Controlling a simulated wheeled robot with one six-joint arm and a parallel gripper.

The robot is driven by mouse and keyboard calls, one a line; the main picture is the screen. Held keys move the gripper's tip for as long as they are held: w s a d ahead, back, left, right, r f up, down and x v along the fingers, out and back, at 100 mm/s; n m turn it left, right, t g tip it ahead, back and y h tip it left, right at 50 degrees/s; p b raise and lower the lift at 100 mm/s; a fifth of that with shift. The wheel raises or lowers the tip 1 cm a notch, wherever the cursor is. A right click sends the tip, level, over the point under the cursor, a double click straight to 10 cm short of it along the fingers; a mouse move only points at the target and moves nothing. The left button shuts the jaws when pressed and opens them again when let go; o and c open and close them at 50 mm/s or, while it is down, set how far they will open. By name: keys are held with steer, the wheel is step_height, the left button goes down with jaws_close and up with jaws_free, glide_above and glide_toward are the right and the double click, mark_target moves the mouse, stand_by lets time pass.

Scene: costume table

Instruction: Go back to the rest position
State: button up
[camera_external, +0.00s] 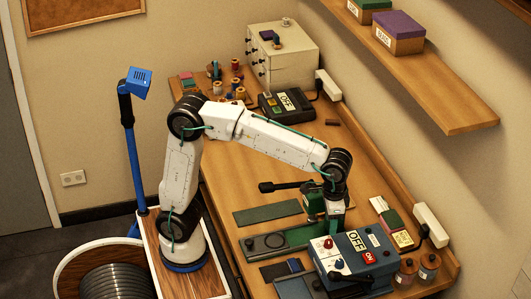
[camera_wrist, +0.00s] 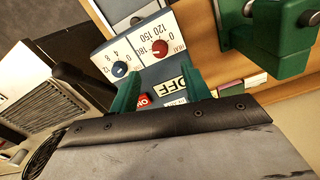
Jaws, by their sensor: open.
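My gripper (camera_external: 336,222) hangs at the end of my bent arm, over the front right of the table. It is just above the back edge of a blue-grey control box (camera_external: 340,267); I cannot tell whether it touches the box. In the wrist view the two green fingers (camera_wrist: 160,92) stand apart, with the box's face (camera_wrist: 145,58) between and beyond them. No object shows held between them.
A green press (camera_external: 313,204) with a black lever stands close behind the gripper and shows in the wrist view (camera_wrist: 268,40). A wall shelf (camera_external: 455,108) overhangs the right side. The table's middle (camera_external: 235,185) is mostly clear.

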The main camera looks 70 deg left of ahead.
steer(key=shift+m, duration=0.7)
steer(key=s+a+f, duration=0.2)
steer(key=f, duration=0.1)
steer(key=shift+s+a, duration=0.3)
steer(key=shift+a, duration=0.05)
steer(key=s+a+f+n, duration=0.2)
steer(key=s+a, duration=0.7)
steer(key=a, duration=0.4)
steer(key=s+a+f+n+t, duration=0.1)
steer(key=s+a+f+n, duration=0.1)
steer(key=s+a, duration=0.8)
steer(key=a, duration=0.4)
steer(key=shift+s+a, duration=0.15)
steer(key=shift+s, duration=0.15)
